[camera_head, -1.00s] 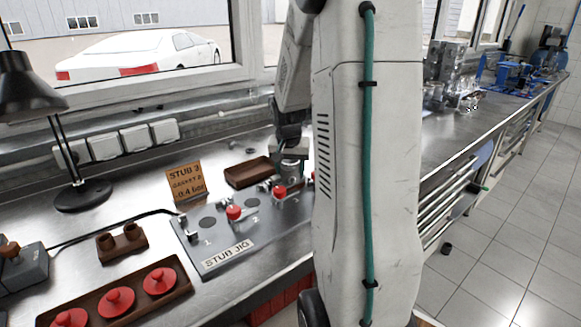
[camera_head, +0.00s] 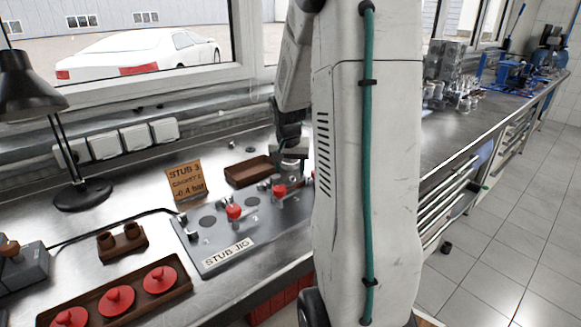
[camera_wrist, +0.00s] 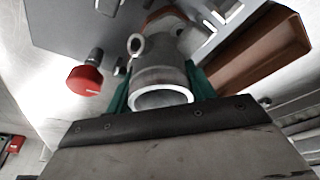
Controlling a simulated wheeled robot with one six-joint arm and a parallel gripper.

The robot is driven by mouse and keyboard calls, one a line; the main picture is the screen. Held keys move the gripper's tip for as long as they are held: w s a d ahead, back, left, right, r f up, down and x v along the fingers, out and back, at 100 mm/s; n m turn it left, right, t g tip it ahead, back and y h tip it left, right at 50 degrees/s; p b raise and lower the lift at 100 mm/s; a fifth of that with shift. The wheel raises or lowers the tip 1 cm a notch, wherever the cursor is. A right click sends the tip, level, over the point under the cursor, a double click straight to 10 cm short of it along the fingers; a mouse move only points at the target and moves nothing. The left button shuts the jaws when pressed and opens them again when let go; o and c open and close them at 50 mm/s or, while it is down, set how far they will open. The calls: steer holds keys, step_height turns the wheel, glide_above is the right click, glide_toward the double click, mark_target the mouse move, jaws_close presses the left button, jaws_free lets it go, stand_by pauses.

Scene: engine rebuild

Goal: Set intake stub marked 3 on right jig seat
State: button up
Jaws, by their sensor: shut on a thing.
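The intake stub, a grey metal tube with a side eyelet, shows in the wrist view (camera_wrist: 160,80) between two green finger pads. My gripper (camera_wrist: 160,92) is shut on it. No number is readable on it. In the head view my gripper (camera_head: 289,155) holds the stub (camera_head: 290,172) upright over the right end of the grey stub jig (camera_head: 215,240). The right seat is hidden under the stub, so I cannot tell whether the stub touches it. Two dark round seats, the left (camera_head: 208,222) and the middle (camera_head: 252,203), are bare.
Red clamp knobs (camera_head: 234,211) stand along the jig. A brown tray (camera_head: 248,170) lies behind it. A card (camera_head: 186,182) stands at its back left. A rack (camera_head: 183,287) with red-capped pieces and a brown two-cup holder (camera_head: 122,243) are to the left.

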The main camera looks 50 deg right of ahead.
steer(key=o, duration=1.3)
steer(key=shift+f, duration=0.1)
steer(key=shift+s+a, duration=0.1)
steer(key=shift+r, duration=3.8)
